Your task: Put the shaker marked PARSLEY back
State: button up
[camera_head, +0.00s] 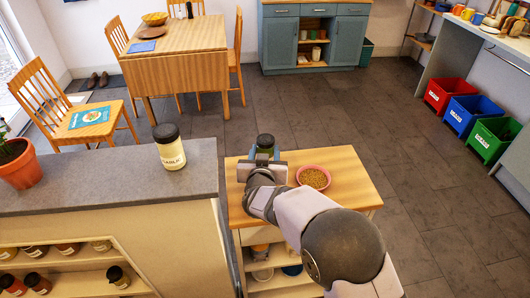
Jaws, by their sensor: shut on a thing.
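My gripper (263,160) is shut on a shaker (265,144) with a dark lid and a greenish body, above the small wooden-topped cart. Its label is hidden, so I cannot read whether it says PARSLEY. A second shaker (170,152), with a black lid and pale contents, stands upright on the grey counter to the left; its label seems to read GARLIC. Several dark-lidded shakers stand in the shelf unit (75,262) below the counter at the lower left.
A pink bowl of brown pellets (313,178) stands on the cart top (345,172), right of my gripper. A potted plant (20,165) stands on the grey counter (110,175). The counter between plant and pale shaker is clear. Dining table and coloured bins are farther off.

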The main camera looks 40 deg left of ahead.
jog(key=shift+f, duration=0.2)
jog(key=o, duration=1.2)
jog(key=shift+f, duration=0.1)
jog(key=shift+c, duration=0.2)
jog(key=shift+r, duration=0.25)
jog(key=b+v, duration=0.2)
jog(key=v, duration=1)
